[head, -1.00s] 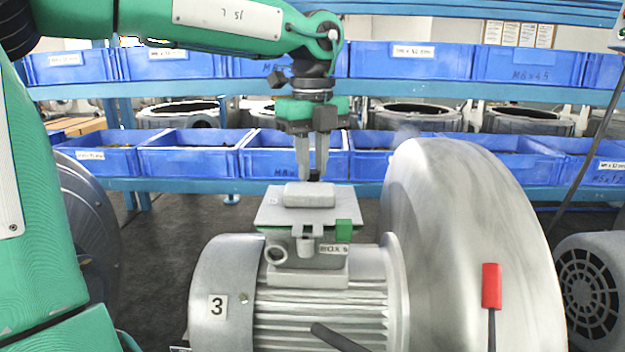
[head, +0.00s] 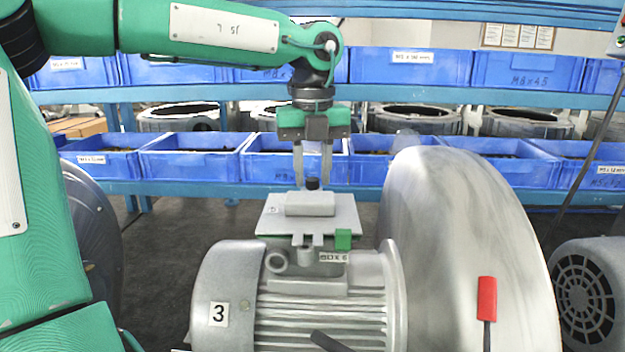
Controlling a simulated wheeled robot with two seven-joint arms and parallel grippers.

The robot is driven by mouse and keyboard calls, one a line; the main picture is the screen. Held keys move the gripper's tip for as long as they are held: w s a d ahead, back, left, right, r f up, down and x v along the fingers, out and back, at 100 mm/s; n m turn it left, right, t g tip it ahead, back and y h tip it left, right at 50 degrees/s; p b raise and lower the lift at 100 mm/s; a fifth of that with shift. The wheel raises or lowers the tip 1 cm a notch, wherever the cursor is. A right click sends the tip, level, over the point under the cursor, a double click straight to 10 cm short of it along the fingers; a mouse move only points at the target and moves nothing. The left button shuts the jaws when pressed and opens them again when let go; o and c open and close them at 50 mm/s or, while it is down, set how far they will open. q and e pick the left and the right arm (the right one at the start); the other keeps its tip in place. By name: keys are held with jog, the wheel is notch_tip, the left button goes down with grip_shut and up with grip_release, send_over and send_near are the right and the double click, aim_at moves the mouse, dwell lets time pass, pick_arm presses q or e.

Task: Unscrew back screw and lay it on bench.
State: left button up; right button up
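The back screw (head: 312,183) shows as a small black head just behind the pale block on top of the motor's terminal box (head: 345,222). Its lower part is hidden by the block, so I cannot tell how far it is screwed in. My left gripper (head: 313,184) points straight down over the back of the box. My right gripper is not in view.
The grey motor (head: 325,305) marked 3 carries the box. A large round blower housing (head: 460,240) stands close on the right, with a red-handled tool (head: 487,298) in front of it. Blue bins (head: 190,162) line the shelves behind.

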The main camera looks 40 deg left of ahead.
pick_arm(q)
jog(key=m+p, duration=0.1)
jog(key=m, duration=0.1)
jog(key=shift+r+m, duration=0.15)
jog(key=shift+m, duration=0.25)
jog(key=m+p, duration=0.1)
jog(key=m, duration=0.2)
jog(key=shift+m, duration=0.4)
jog(key=m+p, duration=0.2)
jog(key=m, duration=0.3)
jog(key=m+p, duration=0.1)
jog(key=m, duration=0.2)
jog(key=shift+m, duration=0.3)
jog(key=shift+m+p, duration=0.5)
jog(key=shift+m, duration=0.6)
jog(key=shift+m+p, duration=0.35)
jog(key=shift+m, duration=1.25)
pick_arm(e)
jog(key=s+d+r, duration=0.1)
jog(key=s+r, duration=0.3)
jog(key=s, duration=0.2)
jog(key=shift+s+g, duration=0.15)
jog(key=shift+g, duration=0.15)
